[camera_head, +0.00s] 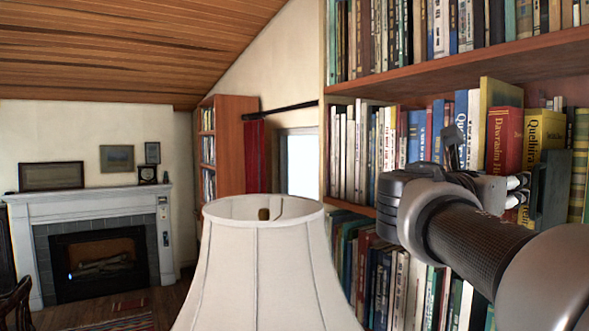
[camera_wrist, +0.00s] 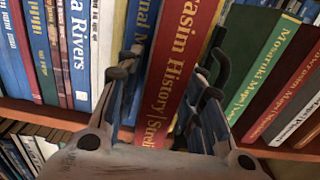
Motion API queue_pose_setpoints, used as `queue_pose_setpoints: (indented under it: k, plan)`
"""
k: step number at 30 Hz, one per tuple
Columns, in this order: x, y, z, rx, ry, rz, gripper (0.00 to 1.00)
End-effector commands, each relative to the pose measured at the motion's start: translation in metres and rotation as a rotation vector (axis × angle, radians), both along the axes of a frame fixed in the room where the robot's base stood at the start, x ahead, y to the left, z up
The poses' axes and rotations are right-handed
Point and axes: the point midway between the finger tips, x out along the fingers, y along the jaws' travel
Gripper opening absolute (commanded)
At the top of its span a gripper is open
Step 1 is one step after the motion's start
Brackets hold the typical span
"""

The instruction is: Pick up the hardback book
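A thick red hardback book (camera_head: 503,140) with yellow lettering stands upright on the middle shelf, spine outward. In the wrist view the red book (camera_wrist: 182,75) fills the middle, its spine reading "...asim History". My gripper (camera_wrist: 172,85) reaches toward it with its two fingers spread, one on each side of the spine. The left finger lies close to the book's left edge; a narrow dark gap shows at the right. Firm contact cannot be made out. In the head view my gripper (camera_head: 490,180) is in front of the shelf and hides the book's lower part.
A shelf board (camera_wrist: 50,117) runs below. A white lampshade (camera_head: 265,265) stands left of my arm. A fireplace (camera_head: 100,262) is far left.

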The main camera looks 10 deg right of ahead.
Motion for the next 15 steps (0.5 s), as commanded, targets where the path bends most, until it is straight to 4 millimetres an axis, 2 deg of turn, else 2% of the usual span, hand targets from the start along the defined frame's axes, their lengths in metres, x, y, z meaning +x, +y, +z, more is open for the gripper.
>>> queue_pose_setpoints:
  k: [6,15]
  plan:
    - [0.0002,0.0000,0.0001,0.000,-0.001,0.001,0.34]
    - [0.0001,0.0002,-0.0001,0.000,-0.001,0.001,0.14]
